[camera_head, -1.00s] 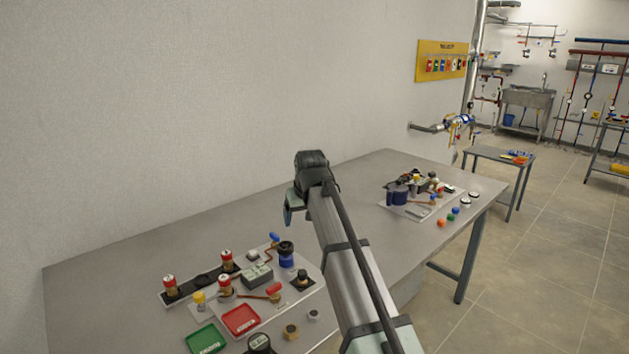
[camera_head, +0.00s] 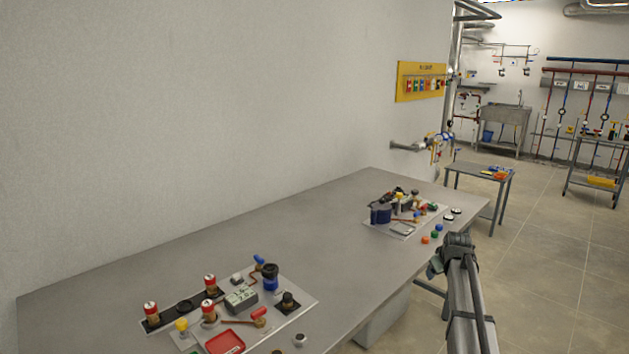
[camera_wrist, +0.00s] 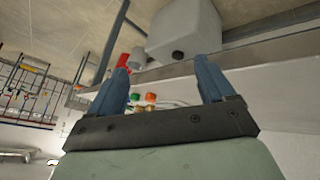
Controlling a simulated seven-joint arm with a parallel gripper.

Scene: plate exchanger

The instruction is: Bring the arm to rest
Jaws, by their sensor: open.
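My arm extends up from the lower right in the head view, and its end with my gripper (camera_head: 435,270) hangs beside the table's front edge, over the floor side. The fingertips are too small to make out there. In the wrist view my gripper (camera_wrist: 163,80) shows two blue fingers spread wide apart. The gap between them is empty, with the table edge and small coloured caps in the background. The grey table (camera_head: 230,250) lies to the left of the arm.
A near board (camera_head: 298,297) holds red-capped valves, a blue valve and a red tray (camera_head: 225,342). A far board (camera_head: 375,224) carries more fittings, with small coloured caps beside it. A side table (camera_head: 470,170) stands behind. Open floor (camera_head: 560,290) lies to the right.

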